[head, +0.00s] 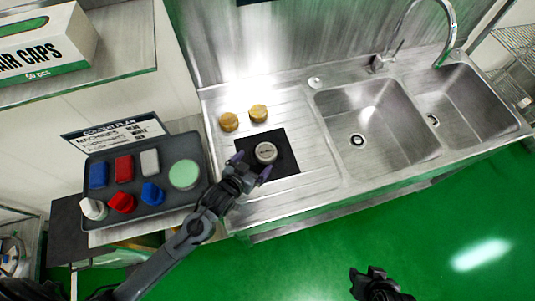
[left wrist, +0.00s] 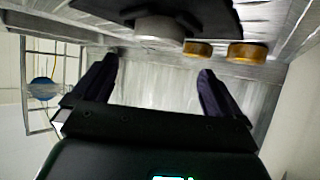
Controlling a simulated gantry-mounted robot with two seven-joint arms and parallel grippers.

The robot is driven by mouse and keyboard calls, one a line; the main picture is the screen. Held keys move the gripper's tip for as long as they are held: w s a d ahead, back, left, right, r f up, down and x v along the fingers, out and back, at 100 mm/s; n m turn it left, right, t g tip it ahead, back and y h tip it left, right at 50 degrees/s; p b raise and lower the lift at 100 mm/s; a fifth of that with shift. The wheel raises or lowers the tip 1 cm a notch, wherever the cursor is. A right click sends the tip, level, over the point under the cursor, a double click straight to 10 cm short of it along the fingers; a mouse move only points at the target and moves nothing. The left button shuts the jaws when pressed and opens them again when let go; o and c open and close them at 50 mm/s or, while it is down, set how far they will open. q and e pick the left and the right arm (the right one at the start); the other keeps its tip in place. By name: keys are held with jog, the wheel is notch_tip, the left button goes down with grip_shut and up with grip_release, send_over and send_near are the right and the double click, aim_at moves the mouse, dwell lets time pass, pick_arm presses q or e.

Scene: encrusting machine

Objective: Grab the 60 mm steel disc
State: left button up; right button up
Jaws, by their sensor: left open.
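The steel disc (head: 265,153), a short grey cylinder with a marked top, sits on a black mat (head: 284,168) on the sink's drainboard. In the left wrist view the disc (left wrist: 160,30) shows at the top, beyond the fingertips. My left gripper (head: 252,165) is open and empty. It is just in front of the disc, its two purple-tipped fingers spread towards it and apart from it. My right gripper (head: 369,272) is over the green floor at the bottom of the head view, far from the disc; its jaws are too dark to read.
Two brass discs (head: 229,121) (head: 258,113) stand behind the mat. Left of the drainboard, a dark tray (head: 150,215) holds blue, red and white pieces and a pale green disc (head: 184,174). Two sink basins (head: 365,125) lie to the right. The drainboard right of the mat is clear.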

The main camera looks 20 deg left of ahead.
aim_at(266, 151)
pick_arm(q)
jog(key=shift+d+x, duration=0.2)
jog(key=shift+x, duration=3.75)
jog(key=shift+s+f, duration=0.1)
jog(key=shift+f, duration=0.05)
jog(key=c, duration=1.2)
